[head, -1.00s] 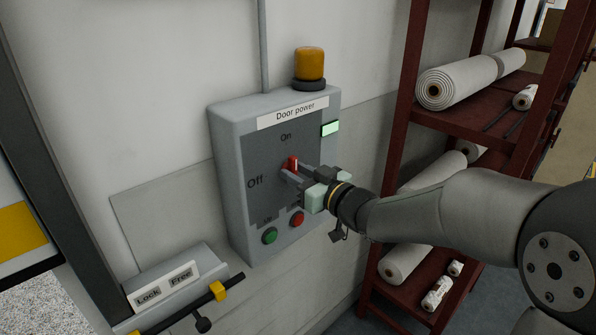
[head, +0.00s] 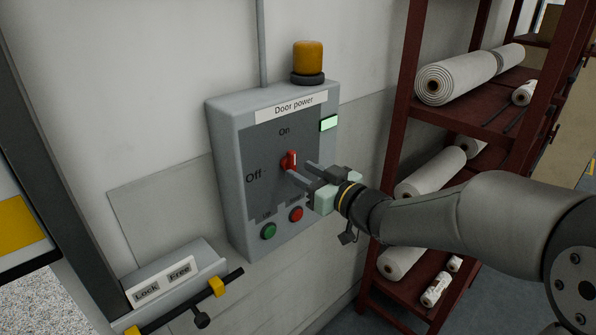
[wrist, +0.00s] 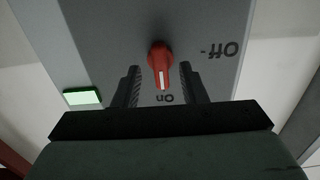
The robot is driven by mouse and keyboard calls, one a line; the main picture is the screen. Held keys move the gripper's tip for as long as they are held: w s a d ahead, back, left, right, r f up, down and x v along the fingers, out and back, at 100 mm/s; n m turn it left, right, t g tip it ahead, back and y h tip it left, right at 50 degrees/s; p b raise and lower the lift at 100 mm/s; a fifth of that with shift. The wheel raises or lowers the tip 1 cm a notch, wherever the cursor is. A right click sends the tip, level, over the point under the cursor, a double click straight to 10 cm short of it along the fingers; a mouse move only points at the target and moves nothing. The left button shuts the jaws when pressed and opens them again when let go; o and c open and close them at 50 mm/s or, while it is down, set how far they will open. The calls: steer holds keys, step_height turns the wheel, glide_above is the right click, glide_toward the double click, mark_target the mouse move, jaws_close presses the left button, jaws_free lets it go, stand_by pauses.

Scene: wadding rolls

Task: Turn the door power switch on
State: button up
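The door power box (head: 222,160) is grey and fixed to the wall. Its red rotary switch (head: 290,160) points up at the "On" mark in the head view. In the wrist view the red switch (wrist: 161,66) has its white line on the "On" label, shown upside down. A green indicator (head: 328,123) on the box's right side is lit, also seen as a lit green panel in the wrist view (wrist: 82,97). My gripper (head: 304,174) is open, its two fingers apart on either side of the switch and a little back from it, holding nothing.
A green button (head: 269,231) and a red button (head: 296,214) sit below the switch. An orange lamp (head: 308,57) stands on the box. A Lock/Free latch (head: 176,280) is at lower left. A dark red rack (head: 400,110) with white rolls stands right.

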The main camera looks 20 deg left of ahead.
steer(key=b+v, duration=0.2)
steer(key=v, duration=1.2)
steer(key=shift+s+d, duration=0.2)
steer(key=shift+s, duration=0.05)
steer(key=shift+f, duration=0.1)
steer(key=w+d+f+m+t+h, duration=0.3)
steer(key=w+d+m+t+h, duration=0.15)
steer(key=d+h, duration=0.3)
steer(key=s+d+f+m+g+h, duration=0.45)
steer(key=d+f+h, duration=0.35)
steer(key=d, duration=0.2)
steer(key=s+f+m+g, duration=0.1)
steer(key=s+f+g, duration=0.2)
steer(key=s, duration=0.6)
steer(key=s+f+m+g, duration=0.1)
steer(key=s+f+g, duration=0.3)
steer(key=s, duration=0.5)
steer(key=shift+s+a+m+g, duration=0.15)
steer(key=shift+a+m+g, duration=0.15)
steer(key=shift+g, duration=0.5)
